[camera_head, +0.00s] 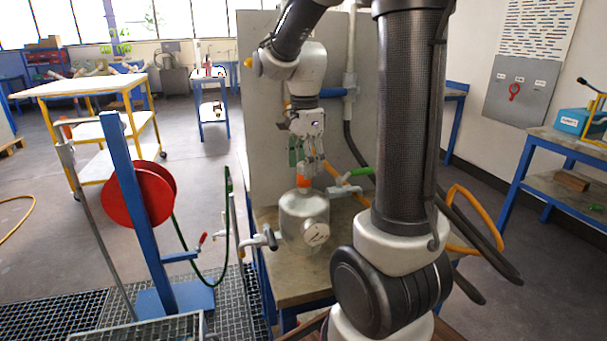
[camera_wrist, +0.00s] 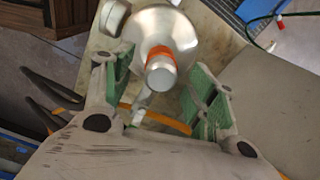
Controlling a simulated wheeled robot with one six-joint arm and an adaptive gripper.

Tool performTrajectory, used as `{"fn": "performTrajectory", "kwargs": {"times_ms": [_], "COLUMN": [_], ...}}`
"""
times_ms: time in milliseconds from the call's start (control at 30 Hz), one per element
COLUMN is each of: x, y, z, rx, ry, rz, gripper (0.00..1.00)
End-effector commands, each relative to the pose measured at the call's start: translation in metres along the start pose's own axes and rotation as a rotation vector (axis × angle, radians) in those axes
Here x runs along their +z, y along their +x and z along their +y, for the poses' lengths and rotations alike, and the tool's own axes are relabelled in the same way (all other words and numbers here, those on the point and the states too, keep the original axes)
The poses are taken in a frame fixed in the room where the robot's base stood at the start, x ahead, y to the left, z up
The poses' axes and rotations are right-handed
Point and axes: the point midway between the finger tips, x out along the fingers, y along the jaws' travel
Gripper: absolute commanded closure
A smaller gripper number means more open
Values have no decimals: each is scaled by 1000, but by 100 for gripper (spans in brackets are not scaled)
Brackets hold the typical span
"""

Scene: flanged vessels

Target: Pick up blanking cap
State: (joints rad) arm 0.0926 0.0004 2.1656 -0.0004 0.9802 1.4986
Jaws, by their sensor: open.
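My gripper (camera_head: 308,160) points down above the vessel's top. Its green-padded fingers are open. In the wrist view the cylinder appears between the left finger (camera_wrist: 118,68) and the right finger (camera_wrist: 205,100), with gaps on both sides. How far it is below the fingertips is hard to tell.
A grey panel (camera_head: 280,60) stands behind the vessel. An orange hose (camera_head: 340,180) and a side pipe (camera_head: 345,190) lie to its right. A valve outlet (camera_head: 262,240) is at its left. A red reel (camera_head: 138,194) on a blue post stands further left.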

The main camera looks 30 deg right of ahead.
Motion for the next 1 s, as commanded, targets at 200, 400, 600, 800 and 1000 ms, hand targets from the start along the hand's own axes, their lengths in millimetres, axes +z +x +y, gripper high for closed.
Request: {"fn": "performTrajectory", "kwargs": {"times_ms": [200,400,600,800,1000], "x": [0,0,0,0,0], "y": [28,31,31,30,29], "z": [0,0,0,0,0], "rx": [1,0,0,-1,-2], "ry": [-1,-1,-1,-1,-1], "rz": [0,0,0,0,0], "gripper": [42,42,69,100,100]}}
